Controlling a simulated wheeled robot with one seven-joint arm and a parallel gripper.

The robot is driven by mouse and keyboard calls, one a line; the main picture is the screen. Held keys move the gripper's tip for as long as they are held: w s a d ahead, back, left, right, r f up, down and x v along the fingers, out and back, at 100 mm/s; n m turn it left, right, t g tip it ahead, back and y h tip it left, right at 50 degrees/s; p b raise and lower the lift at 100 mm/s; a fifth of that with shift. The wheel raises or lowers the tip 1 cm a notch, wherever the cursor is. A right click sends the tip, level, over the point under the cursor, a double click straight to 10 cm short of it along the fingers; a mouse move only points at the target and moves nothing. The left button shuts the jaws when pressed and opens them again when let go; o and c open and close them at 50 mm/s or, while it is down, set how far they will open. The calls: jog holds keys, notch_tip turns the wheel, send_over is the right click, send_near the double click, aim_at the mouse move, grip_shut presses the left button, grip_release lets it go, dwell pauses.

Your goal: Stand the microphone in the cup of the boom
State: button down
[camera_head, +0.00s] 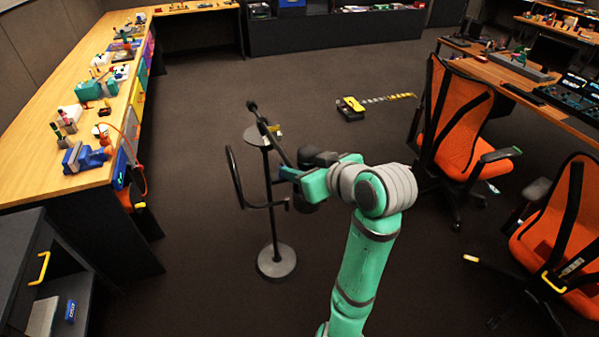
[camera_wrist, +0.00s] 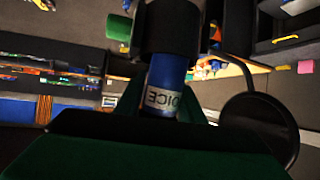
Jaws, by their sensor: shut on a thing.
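In the wrist view the microphone (camera_wrist: 160,99) has a blue body with a white lettered label and a wide black upper end. My gripper (camera_wrist: 165,112) is shut on it, with green fingers at both sides of the body. In the head view a black stand (camera_head: 271,208) rises from a round grey base, with a small round plate near its top. A slanting black bar (camera_head: 267,124) and a curved black arm (camera_head: 233,177) show beside it. My gripper (camera_head: 284,173) is close to the stand in this view. The microphone and the boom's cup cannot be made out clearly there.
A black disc (camera_wrist: 262,128) on a curved stem is close at the right of the wrist view. A long wooden bench (camera_head: 62,97) with tools lies left, and orange chairs (camera_head: 459,118) stand right.

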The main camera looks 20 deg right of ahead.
jog(key=shift+f, duration=0.7)
jog(key=c, duration=1.2)
grip_release()
jog(key=shift+o, duration=0.2)
jog(key=shift+s+r, duration=0.1)
jog(key=shift+r, duration=0.05)
jog(key=v, duration=1.1)
jog(key=shift+s+d+r, duration=0.15)
jog(key=shift+s, duration=0.2)
